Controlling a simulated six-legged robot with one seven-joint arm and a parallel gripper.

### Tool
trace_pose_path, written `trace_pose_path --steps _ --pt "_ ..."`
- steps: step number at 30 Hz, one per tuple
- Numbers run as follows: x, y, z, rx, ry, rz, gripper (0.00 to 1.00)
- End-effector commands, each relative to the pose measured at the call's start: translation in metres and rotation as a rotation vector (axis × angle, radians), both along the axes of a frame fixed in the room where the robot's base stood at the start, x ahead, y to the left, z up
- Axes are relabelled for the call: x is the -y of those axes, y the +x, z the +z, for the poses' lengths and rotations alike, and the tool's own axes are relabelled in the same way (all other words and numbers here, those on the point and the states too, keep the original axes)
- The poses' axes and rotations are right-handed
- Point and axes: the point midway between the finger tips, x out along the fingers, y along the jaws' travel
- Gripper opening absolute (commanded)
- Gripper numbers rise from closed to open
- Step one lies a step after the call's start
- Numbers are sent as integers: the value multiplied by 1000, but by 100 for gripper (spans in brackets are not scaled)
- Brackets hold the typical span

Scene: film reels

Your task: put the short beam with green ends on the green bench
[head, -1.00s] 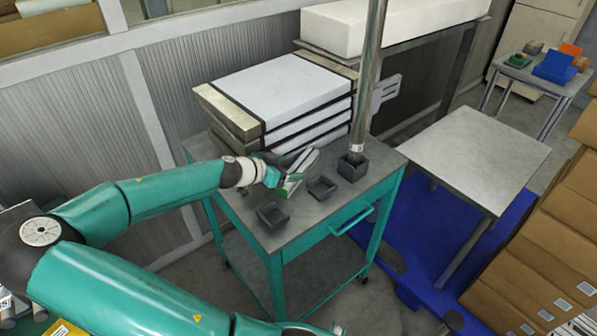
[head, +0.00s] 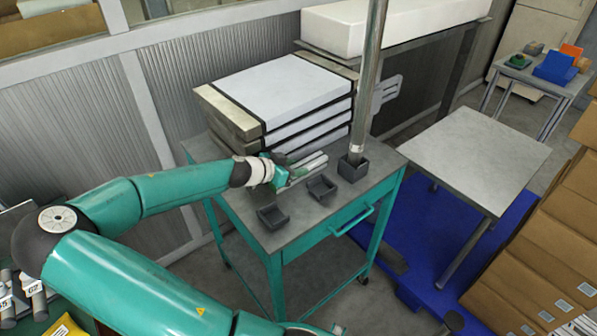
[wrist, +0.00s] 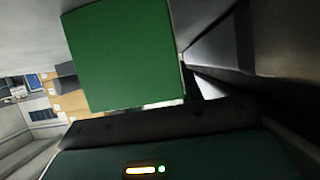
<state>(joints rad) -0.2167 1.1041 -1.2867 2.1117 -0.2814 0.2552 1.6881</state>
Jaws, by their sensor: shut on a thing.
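The short beam (head: 310,163) is in the head view, a pale grey bar over the back of a teal trolley, next to the stack of white slabs. My gripper (head: 284,176) is shut on it near its left part, where some green shows. The wrist view shows a large green square face (wrist: 123,55), close up, which looks like a green end of the beam. The jaws hide part of the beam. I cannot tell whether it touches the trolley top. A dark green surface (head: 58,292) shows at the lower left, mostly cut off; I cannot tell if it is the green bench.
The trolley top (head: 300,218) carries two dark open holders, left (head: 272,217) and right (head: 322,188), and a dark socket (head: 352,168) with a tall metal pole (head: 368,80). The slab stack (head: 290,100) stands behind. A bare grey table (head: 475,158) is at right.

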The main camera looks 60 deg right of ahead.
Motion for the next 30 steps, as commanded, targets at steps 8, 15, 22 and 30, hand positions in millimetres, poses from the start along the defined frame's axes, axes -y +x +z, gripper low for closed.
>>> trace_pose_path --steps 8,15,22,30 --pt "-1 1 4 0 2 1 0" --pt "-1 1 33 4 1 1 0" --pt "-29 -14 67 4 0 1 0" --pt "-63 -32 98 0 1 3 0"
